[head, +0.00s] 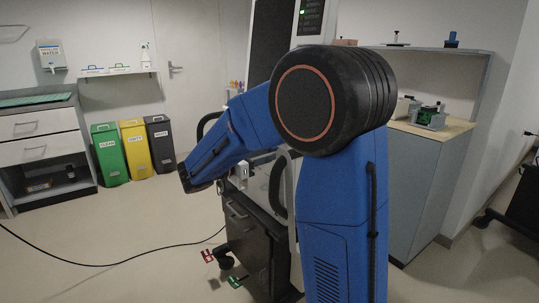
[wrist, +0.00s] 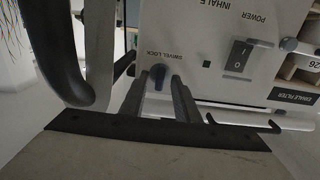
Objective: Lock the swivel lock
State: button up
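My gripper (wrist: 157,88) is open, with one grey finger on each side of the knob. Whether the fingertips touch the knob, I cannot tell. In the head view my blue arm reaches to the ventilator cart (head: 247,235) and hides much of it; the knob cannot be made out there.
A black power switch (wrist: 239,54) and an exhale filter label (wrist: 294,96) sit right of the knob. A thick dark curved handle or hose (wrist: 60,60) is close on the left. Red (head: 207,255) and green (head: 235,282) tags show at the cart's foot. A cable (head: 110,264) crosses the floor.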

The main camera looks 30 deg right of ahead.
jog(key=shift+d, duration=0.25)
grip_shut()
jog(key=shift+n, duration=0.3)
jog(key=n, duration=1.7)
jog(key=shift+w+f, duration=0.2)
jog(key=shift+f, duration=0.05)
jog(key=shift+n, duration=0.3)
